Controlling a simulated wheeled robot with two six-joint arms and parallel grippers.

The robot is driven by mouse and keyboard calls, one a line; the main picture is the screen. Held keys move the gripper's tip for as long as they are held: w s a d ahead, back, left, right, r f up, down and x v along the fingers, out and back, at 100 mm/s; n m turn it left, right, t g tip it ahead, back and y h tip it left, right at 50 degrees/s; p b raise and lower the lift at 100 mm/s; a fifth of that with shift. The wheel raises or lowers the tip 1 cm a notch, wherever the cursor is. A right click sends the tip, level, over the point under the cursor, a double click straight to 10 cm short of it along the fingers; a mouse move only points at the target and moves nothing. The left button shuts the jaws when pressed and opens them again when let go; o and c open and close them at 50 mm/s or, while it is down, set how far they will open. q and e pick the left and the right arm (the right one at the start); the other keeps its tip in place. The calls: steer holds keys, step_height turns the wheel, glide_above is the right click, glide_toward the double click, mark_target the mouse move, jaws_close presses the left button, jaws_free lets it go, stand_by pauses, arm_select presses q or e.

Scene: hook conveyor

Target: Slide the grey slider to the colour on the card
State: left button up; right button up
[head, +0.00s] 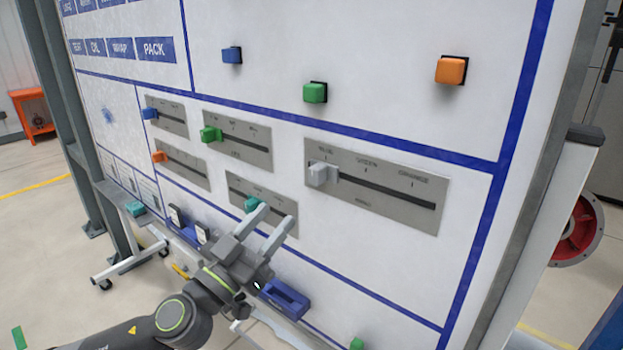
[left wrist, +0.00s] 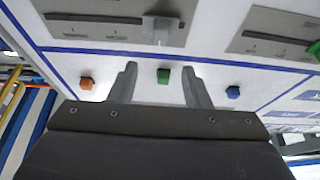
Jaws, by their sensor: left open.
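The grey slider (head: 320,175) sits at the left end of the slot in its grey plate (head: 390,210), under the leftmost of three small labels; the right one looks like orange. It also shows in the left wrist view (left wrist: 158,28), near the top. My left gripper (head: 276,215) is open and empty, below and left of the grey slider in the head view and apart from it. Its fingers also show in the left wrist view (left wrist: 159,68). I cannot make out a card showing the colour. My right gripper is not in view.
Other sliders are blue (head: 150,113), green (head: 210,134), orange (head: 158,156) and teal (head: 252,203). Above are blue (head: 232,55), green (head: 315,92) and orange (head: 451,70) buttons. A blue holder (head: 285,298) protrudes below my gripper. The panel right of the grey slider is clear.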

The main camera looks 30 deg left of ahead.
mark_target(313, 174)
arm_select(q)
steer(key=b+x, duration=0.1)
steer(key=x, duration=1)
steer(key=shift+s, duration=0.1)
steer(key=shift+w+d+r, duration=0.15)
steer(key=shift+w+r, duration=0.05)
steer(key=shift+w, duration=0.45)
jaws_close()
